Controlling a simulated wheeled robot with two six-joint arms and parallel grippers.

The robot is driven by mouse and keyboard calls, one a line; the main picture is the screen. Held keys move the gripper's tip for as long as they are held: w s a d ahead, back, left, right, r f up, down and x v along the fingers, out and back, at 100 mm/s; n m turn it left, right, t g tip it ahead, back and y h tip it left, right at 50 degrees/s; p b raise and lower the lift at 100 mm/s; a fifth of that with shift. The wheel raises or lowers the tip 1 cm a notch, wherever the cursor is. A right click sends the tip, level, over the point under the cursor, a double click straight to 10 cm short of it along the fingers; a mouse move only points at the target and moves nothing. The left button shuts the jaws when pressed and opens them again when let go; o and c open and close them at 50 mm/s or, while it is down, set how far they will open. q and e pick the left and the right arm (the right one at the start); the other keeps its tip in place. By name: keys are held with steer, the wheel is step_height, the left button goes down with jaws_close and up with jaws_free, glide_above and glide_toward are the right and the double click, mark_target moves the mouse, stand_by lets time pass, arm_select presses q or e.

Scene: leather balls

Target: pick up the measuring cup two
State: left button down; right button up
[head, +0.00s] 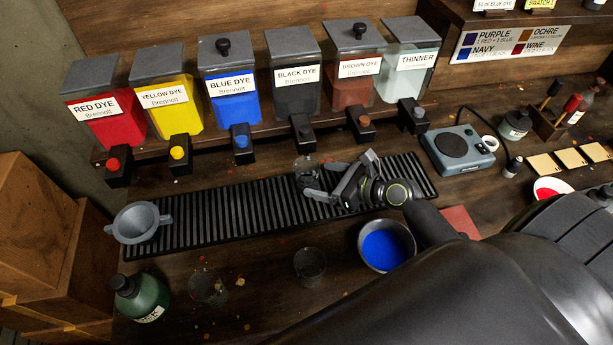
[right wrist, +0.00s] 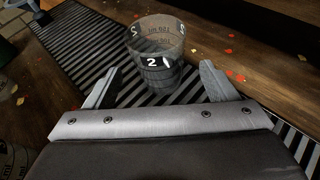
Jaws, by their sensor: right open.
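The measuring cup two (head: 306,169) is a clear cup on the slatted black drip mat (head: 220,208), below the black dye container. In the right wrist view the cup (right wrist: 156,52) shows a "2" on its side and stands upright. My right gripper (head: 322,181) is open, its two fingers pointing at the cup from the right. In the right wrist view the fingertips (right wrist: 160,70) lie on either side of the cup's lower part, with gaps on both sides. My left gripper is not in view.
Two other clear cups (head: 207,286) (head: 310,264) stand in front of the mat. A bowl of blue dye (head: 386,246) is near my right arm. A grey funnel (head: 139,222) is at the mat's left end. Dye dispensers, such as blue (head: 231,88), line the back. A scale (head: 457,151) stands right.

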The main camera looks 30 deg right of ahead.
mark_target(302, 177)
steer(key=shift+x, duration=0.8)
steer(key=x, duration=0.4)
steer(key=shift+w+a+f+p, duration=0.2)
steer(key=shift+a+p, duration=0.05)
steer(key=shift+p, duration=0.15)
steer(key=shift+w+a+f, duration=0.15)
steer(key=shift+w+f, duration=0.05)
steer(key=shift+w, duration=0.05)
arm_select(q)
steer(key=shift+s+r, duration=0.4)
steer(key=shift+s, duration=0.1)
arm_select(e)
steer(key=c, duration=1.1)
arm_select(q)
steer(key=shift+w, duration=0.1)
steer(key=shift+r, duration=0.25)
arm_select(e)
steer(key=shift+r, duration=0.2)
